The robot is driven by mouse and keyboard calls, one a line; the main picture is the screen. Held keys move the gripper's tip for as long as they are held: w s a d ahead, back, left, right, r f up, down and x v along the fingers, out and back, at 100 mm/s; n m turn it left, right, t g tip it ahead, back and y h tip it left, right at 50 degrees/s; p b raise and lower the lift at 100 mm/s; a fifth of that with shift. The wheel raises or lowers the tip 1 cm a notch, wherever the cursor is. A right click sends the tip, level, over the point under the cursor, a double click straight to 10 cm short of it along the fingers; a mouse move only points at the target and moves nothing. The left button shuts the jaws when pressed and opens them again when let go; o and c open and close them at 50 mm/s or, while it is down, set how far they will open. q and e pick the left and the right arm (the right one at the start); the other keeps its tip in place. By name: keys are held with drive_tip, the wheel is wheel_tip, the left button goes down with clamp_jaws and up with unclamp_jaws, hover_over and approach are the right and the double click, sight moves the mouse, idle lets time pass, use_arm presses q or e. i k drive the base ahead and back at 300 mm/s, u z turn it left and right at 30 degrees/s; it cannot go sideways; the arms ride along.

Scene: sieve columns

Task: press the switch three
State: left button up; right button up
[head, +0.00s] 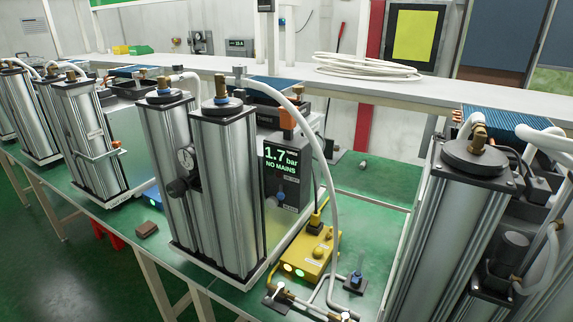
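No switch marked three can be made out. A yellow box (314,252) with small knobs on top and lit round spots on its front sits on the green bench, right of the middle pair of silver columns (222,190). Whether it carries the switch I cannot tell. A dark display panel (284,172) behind it reads "1.7 bar NO MAINS" and has a blue knob below the text. Neither of my grippers is in view.
More silver columns stand at the left (85,140) and close at the right (455,230). A white hose (326,165) arches down beside the yellow box. A small dark block with a blue top (355,283) stands nearby.

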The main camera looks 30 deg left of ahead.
sight(281, 196)
drive_tip(key=z, duration=1.4)
drive_tip(key=k, duration=0.4)
drive_tip(key=u, duration=0.8)
